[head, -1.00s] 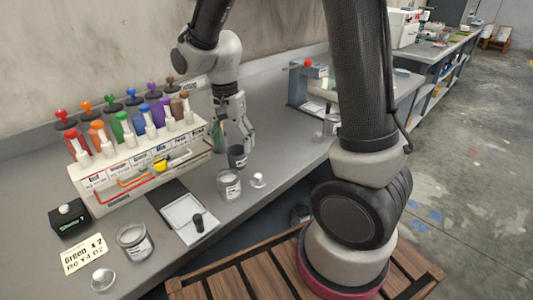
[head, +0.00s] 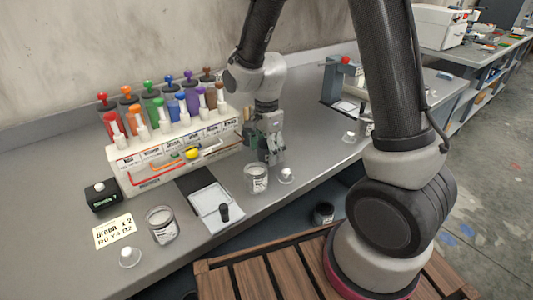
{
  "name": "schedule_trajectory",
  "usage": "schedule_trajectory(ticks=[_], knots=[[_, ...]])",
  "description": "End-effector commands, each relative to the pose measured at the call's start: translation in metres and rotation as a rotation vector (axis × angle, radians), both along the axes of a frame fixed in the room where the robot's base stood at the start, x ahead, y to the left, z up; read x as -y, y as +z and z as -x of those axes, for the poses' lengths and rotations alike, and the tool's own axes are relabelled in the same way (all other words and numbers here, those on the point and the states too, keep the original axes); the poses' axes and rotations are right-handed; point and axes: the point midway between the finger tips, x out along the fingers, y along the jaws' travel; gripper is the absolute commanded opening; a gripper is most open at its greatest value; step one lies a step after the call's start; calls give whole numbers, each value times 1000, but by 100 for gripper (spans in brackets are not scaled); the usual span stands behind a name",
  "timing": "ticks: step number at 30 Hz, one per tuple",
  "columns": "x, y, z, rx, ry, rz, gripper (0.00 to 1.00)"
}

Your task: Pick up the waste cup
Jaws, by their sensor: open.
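My gripper (head: 275,157) is low over the grey bench, pointing down, with its fingers open. It is just behind the labelled glass jar and right of the colour rack. The small dark waste cup (head: 263,154) is mostly hidden by my fingers; only a dark sliver shows beside them. I cannot tell whether the fingers are around the cup or only in front of it, or whether they touch it.
A labelled glass jar (head: 256,179) and a white lid (head: 286,175) stand close in front of my gripper. The colour rack (head: 150,172) is to the left, with a scale (head: 212,203) before it. Another jar (head: 161,225) stands front left. A dark container (head: 323,213) sits below the bench edge.

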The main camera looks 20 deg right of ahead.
Motion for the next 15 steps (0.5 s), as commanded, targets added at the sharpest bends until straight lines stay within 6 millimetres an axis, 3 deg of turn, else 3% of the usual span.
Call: schedule_trajectory(ticks=[8, 15], knots=[[0, -3, 0, 0, 1, 0, 71], [0, -3, 0, 0, 1, 0, 29]])
